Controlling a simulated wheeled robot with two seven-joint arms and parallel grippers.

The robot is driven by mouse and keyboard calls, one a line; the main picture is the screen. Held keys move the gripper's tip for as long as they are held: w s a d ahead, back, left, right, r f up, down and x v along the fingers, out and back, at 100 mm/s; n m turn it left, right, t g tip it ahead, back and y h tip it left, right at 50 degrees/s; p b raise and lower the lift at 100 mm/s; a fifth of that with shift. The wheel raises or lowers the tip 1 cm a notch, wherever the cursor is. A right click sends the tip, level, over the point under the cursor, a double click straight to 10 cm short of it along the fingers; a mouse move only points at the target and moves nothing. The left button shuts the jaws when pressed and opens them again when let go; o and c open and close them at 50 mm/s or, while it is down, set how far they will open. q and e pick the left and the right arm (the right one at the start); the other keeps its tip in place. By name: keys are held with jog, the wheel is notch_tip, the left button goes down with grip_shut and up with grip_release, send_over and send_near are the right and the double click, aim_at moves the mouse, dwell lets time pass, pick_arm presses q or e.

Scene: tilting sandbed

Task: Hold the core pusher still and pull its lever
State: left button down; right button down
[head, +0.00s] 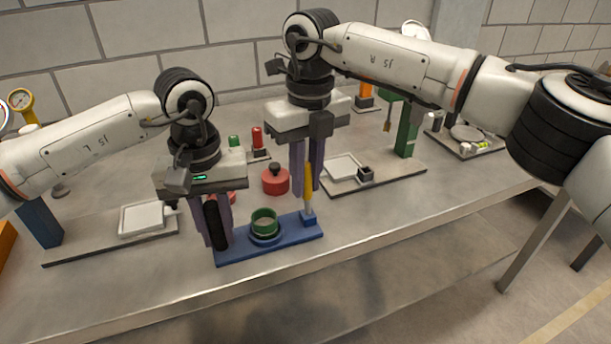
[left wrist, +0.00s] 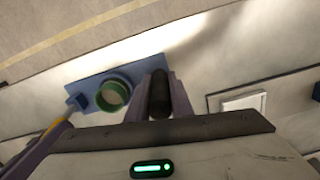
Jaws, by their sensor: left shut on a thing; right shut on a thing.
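The core pusher is a blue base plate (head: 290,238) with a green ring (head: 264,222) in its middle, a black upright grip (head: 215,225) at its left end and a yellow lever (head: 308,190) on a blue block at its right end. My left gripper (head: 210,225) is shut on the black grip; the left wrist view shows the grip (left wrist: 159,95) between its purple fingers. My right gripper (head: 307,165) is shut on the yellow lever, which stands nearly upright. Its fingers hide part of the lever. The left wrist view also shows the green ring (left wrist: 113,93).
A red round pot with a black knob (head: 275,180) stands just behind the pusher. Stands with white trays lie to the left (head: 110,236) and right (head: 385,176). The bench (head: 150,285) is clear in front of the pusher.

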jog(key=shift+d, duration=0.1)
jog(key=shift+s+d+t+y, duration=0.3)
jog(key=shift+s+t, duration=0.5)
jog(key=shift+t, duration=0.3)
pick_arm(q)
jog(key=shift+r, duration=0.1)
pick_arm(e)
jog(key=shift+s+d+f+t+y, duration=0.1)
jog(key=shift+s+t+y, duration=0.1)
jog(key=shift+s+t, duration=0.25)
jog(key=shift+s+d+f+t+y, duration=0.1)
jog(key=shift+s+t+y, duration=0.15)
jog(key=shift+t, duration=0.3)
jog(key=shift+s+d+f+t+y, duration=0.2)
jog(key=shift+s+f+t+y, duration=0.15)
jog(key=shift+s+t, duration=0.55)
jog(key=shift+s+d+f+t+y, duration=0.25)
jog(key=shift+s+t, duration=0.3)
jog(key=shift+t, duration=0.65)
jog(key=shift+a, duration=0.1)
jog(key=c, duration=1.6)
grip_release()
jog(key=shift+c, duration=0.2)
